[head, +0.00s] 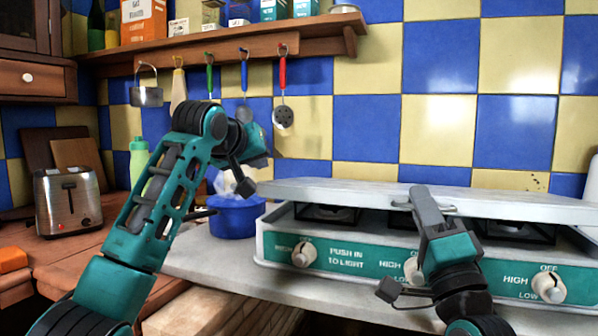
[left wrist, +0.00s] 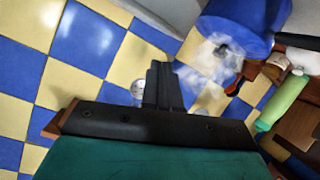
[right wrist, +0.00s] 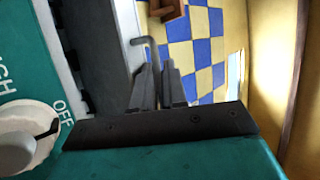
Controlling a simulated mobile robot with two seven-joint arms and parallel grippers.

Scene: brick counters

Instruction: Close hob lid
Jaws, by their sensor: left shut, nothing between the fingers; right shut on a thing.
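The white hob lid (head: 330,190) is tilted low over the hob (head: 345,250) in the head view, its front edge apart from the hob top. Burners show in the gap beneath it. My right gripper (head: 424,198) is at the lid's front edge, shut on the thin grey lid handle (head: 442,209). The bent handle (right wrist: 150,44) also shows between the fingers in the right wrist view. My left gripper (head: 243,183) is shut and empty, above and left of the hob, near a blue pot. Its closed fingers (left wrist: 164,87) show in the left wrist view.
The blue pot (head: 234,218) stands left of the hob. A toaster (head: 69,202) and green bottle (head: 139,163) are further left. Utensils hang below the wooden shelf (head: 200,45). White knobs (head: 304,254) line the hob front. The tiled wall is behind.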

